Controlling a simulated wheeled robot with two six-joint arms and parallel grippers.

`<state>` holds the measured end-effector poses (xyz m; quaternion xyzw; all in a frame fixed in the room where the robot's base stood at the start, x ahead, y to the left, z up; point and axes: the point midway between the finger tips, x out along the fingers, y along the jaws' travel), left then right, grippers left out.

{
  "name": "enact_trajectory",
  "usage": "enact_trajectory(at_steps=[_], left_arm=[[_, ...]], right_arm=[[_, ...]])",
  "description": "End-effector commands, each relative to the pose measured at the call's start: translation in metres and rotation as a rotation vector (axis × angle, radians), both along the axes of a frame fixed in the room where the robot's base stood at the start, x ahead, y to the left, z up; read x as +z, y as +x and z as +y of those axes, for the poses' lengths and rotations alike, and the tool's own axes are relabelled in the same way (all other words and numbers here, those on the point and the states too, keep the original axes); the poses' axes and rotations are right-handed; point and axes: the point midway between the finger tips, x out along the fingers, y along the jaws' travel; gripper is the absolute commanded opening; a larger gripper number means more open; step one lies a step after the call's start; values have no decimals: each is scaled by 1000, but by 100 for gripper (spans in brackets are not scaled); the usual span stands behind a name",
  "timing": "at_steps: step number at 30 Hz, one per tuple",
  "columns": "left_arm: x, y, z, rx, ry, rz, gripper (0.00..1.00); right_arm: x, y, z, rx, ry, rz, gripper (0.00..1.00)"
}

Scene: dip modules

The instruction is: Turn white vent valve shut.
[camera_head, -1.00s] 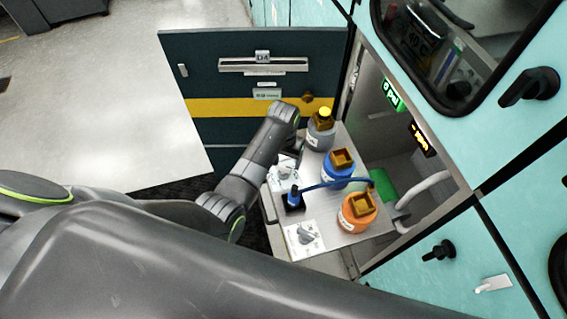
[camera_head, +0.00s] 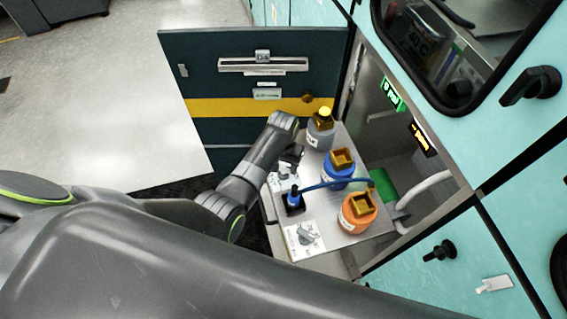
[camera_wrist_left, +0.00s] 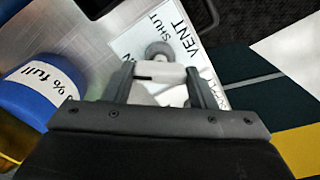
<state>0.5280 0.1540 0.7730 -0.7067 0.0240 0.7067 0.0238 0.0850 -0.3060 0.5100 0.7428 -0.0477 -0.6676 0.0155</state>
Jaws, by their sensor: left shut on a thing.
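The white vent valve (camera_wrist_left: 160,70) is a white handle with a round grey knob end, on a white plate (camera_wrist_left: 130,38) lettered VENT and SHUT. The round end lies beside the word SHUT in the left wrist view. My left gripper (camera_wrist_left: 160,82) has a finger on each side of the white handle and is shut on it. In the head view my left gripper (camera_head: 290,157) is over the far part of the module shelf and covers much of the valve plate (camera_head: 281,181). My right gripper is not in view.
Grey (camera_head: 320,135), blue (camera_head: 338,172) and orange (camera_head: 357,217) bottles stand right of the valve. A blue hose (camera_head: 325,185) runs from a blue plug (camera_head: 294,197) to the right. A second white plate with a grey knob (camera_head: 304,237) is nearer. An open dark door (camera_head: 225,90) stands behind.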

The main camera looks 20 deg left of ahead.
Motion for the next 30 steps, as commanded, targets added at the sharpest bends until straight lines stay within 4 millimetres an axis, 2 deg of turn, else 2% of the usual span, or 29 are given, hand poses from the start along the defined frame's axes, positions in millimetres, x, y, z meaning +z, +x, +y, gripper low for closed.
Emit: enact_trajectory(at_steps=[8, 14, 30], left_arm=[[1, 0, 0, -27, 1, 1, 28], [3, 0, 0, -120, 1, 1, 28], [3, 1, 0, -592, 0, 0, 28]], right_arm=[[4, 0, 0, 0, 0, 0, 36], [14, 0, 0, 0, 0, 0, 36], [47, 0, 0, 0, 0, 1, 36]])
